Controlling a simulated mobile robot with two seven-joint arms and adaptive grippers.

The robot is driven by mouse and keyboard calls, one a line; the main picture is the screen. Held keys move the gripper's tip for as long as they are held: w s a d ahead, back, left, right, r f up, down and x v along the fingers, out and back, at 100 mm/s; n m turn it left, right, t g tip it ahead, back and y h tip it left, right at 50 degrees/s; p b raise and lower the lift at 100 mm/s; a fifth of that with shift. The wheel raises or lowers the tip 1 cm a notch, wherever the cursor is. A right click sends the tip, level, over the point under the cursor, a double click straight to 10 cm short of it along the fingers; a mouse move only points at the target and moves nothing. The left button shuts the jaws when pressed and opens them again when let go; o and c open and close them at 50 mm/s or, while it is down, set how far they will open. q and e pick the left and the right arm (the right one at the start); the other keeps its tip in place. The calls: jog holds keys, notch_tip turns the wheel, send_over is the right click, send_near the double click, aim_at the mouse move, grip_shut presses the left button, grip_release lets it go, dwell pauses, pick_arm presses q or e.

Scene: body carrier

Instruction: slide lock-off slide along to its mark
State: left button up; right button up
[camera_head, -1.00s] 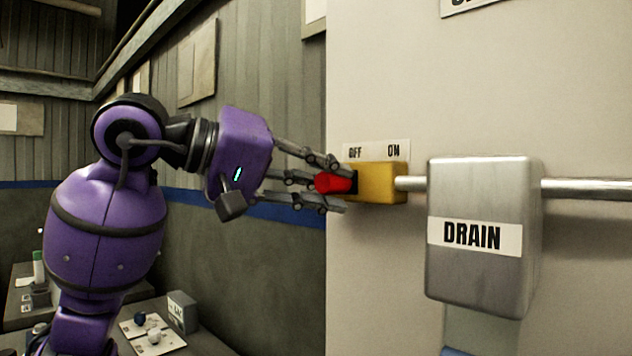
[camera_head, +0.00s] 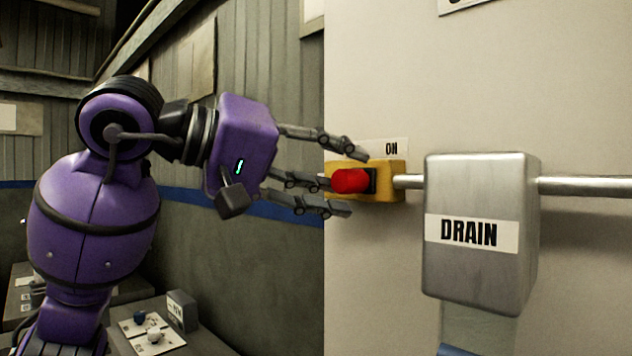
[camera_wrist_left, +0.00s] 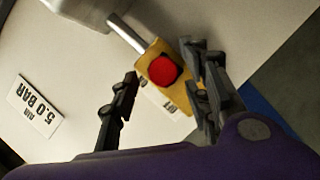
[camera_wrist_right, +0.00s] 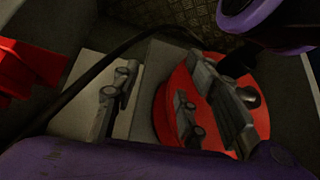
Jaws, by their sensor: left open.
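The lock-off slide has a red knob (camera_head: 350,181) with a black piece at its right, on a yellow housing (camera_head: 391,187) on the pale wall. In the left wrist view the knob (camera_wrist_left: 163,70) lies between the spread fingers, with a gap to the left finger; contact on the other side is unclear. My right gripper (camera_wrist_right: 160,105) shows only in its wrist view, fingers apart.
A grey box marked DRAIN (camera_head: 481,270) and a metal rod (camera_head: 585,186) stand right of the slide. A sign reading AIR 5.0 BAR (camera_wrist_left: 34,106) is on the wall. A red round part (camera_wrist_right: 172,105) lies behind the right gripper's fingers.

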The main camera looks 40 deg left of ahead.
aim_at(335, 174)
pick_arm(q)
jog(key=v, duration=0.5)
jog(key=shift+s+a+b, duration=0.1)
jog(key=shift+s+b, duration=0.2)
jog(key=shift+b, duration=0.1)
